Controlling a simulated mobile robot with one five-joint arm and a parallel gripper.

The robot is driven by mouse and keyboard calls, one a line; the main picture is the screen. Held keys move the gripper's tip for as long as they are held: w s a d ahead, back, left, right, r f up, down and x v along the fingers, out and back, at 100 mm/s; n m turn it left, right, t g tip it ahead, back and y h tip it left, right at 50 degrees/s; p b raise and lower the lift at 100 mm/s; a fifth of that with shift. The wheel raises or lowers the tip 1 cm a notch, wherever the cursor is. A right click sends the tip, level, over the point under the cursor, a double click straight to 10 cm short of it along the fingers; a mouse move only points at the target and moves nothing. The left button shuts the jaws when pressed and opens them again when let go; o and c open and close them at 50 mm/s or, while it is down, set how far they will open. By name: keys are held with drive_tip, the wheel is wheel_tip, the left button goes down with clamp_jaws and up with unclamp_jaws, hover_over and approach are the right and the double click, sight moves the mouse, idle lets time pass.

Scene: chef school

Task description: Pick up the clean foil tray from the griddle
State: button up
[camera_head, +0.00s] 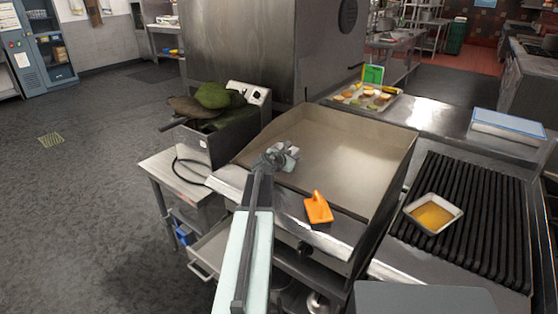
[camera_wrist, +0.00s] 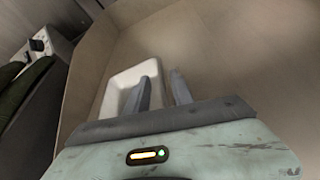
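The clean foil tray is a small, pale, empty rectangular tray (camera_wrist: 119,84) on the griddle, near its left side wall in the wrist view. In the head view it is mostly hidden behind my gripper (camera_head: 277,153), at the griddle's front left. The griddle plate (camera_head: 335,150) is flat and brownish. In the wrist view my gripper (camera_wrist: 160,78) has its two fingers apart. The left finger overlaps the tray's inside and the right finger is just outside its right rim. I cannot tell whether either finger touches the tray.
A square bowl of orange liquid (camera_head: 433,214) stands on the ribbed grill (camera_head: 470,200) to the right. A fryer with dark and green things (camera_head: 212,97) is at the left. Raised walls border the griddle.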

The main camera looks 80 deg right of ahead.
clamp_jaws()
idle(1.3)
